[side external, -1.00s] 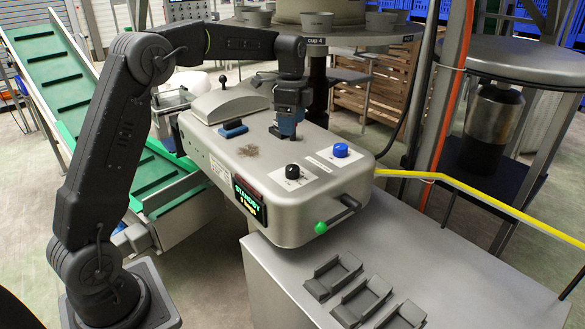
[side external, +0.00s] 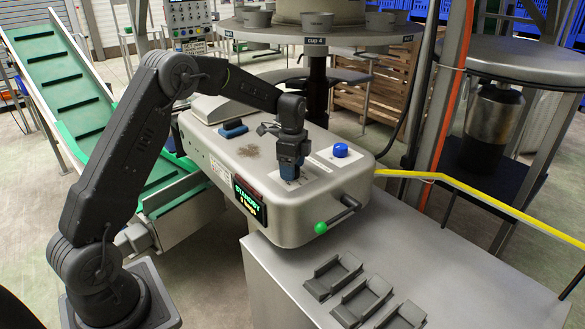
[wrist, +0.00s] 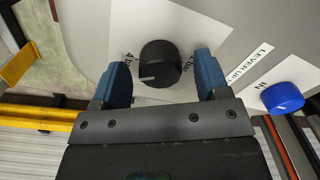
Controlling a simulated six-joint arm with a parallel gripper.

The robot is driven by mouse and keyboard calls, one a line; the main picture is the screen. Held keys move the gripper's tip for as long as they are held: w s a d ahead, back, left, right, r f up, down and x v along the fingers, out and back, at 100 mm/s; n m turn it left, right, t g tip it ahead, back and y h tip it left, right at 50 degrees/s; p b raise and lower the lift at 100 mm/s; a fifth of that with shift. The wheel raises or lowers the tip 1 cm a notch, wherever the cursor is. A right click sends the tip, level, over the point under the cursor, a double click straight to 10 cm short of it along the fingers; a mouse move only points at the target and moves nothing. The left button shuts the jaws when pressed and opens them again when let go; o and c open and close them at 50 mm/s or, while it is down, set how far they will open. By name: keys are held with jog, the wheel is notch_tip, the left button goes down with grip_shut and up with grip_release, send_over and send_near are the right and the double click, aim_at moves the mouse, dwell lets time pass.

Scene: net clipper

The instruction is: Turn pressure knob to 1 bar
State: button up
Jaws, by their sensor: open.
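The black pressure knob (wrist: 160,64) sits on a white label on the machine top, with a pale pointer line on its face. In the wrist view, part of a "4 bar" marking shows to its left and another partly covered "bar" marking to its right. My gripper (wrist: 167,75) is open, with one blue finger on each side of the knob and a visible gap on both sides. In the side view my gripper (side external: 289,176) points down over the knob and hides it.
A blue knob (side external: 340,150) stands close to the right of my gripper, by a "LEVER UP" label. A display (side external: 248,200) reads STANDBY. Empty grey holders (side external: 333,277) lie on the lower table.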

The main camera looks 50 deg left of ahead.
jog(key=shift+f, duration=0.3)
jog(key=shift+c, duration=0.5)
jog(key=c, duration=0.8)
jog(key=shift+c, duration=0.2)
